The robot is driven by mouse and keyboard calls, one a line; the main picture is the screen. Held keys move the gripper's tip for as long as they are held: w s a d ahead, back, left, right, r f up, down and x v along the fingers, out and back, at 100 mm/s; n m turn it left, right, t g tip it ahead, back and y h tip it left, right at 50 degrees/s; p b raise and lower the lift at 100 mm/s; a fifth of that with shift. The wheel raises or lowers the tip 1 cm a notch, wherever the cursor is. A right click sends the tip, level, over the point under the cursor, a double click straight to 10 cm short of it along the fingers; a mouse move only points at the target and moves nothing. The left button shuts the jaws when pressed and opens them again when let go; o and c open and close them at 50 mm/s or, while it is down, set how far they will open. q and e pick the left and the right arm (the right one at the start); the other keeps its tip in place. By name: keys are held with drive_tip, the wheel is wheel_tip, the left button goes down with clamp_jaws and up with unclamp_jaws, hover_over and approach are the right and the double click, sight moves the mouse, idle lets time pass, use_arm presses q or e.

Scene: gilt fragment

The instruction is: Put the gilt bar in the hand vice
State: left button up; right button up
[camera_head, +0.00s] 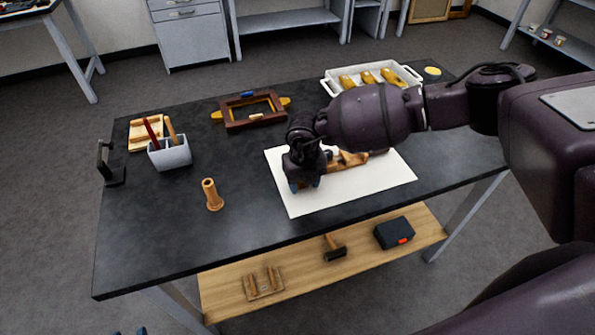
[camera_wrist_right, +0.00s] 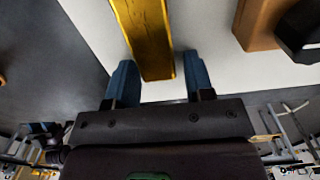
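The gilt bar (camera_wrist_right: 148,38) is a long flat gold piece over the white sheet (camera_wrist_right: 205,35) in the right wrist view. Its near end lies between the two blue fingers of my right gripper (camera_wrist_right: 160,82), which stand apart with little room on each side. In the head view my right gripper (camera_head: 305,184) is low over the left part of the sheet and hides the bar. A wooden piece with a dark end (camera_head: 347,160), perhaps the hand vice, lies right of the gripper. Two blue tips, apparently my left gripper (camera_head: 130,332), barely show at the bottom edge.
A white tray (camera_head: 329,84) holds several gold pieces. The front left of the table is clear.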

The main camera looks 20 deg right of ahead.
drive_tip(key=c, duration=0.7)
drive_tip(key=shift+r, duration=0.1)
drive_tip(key=shift+c, duration=0.2)
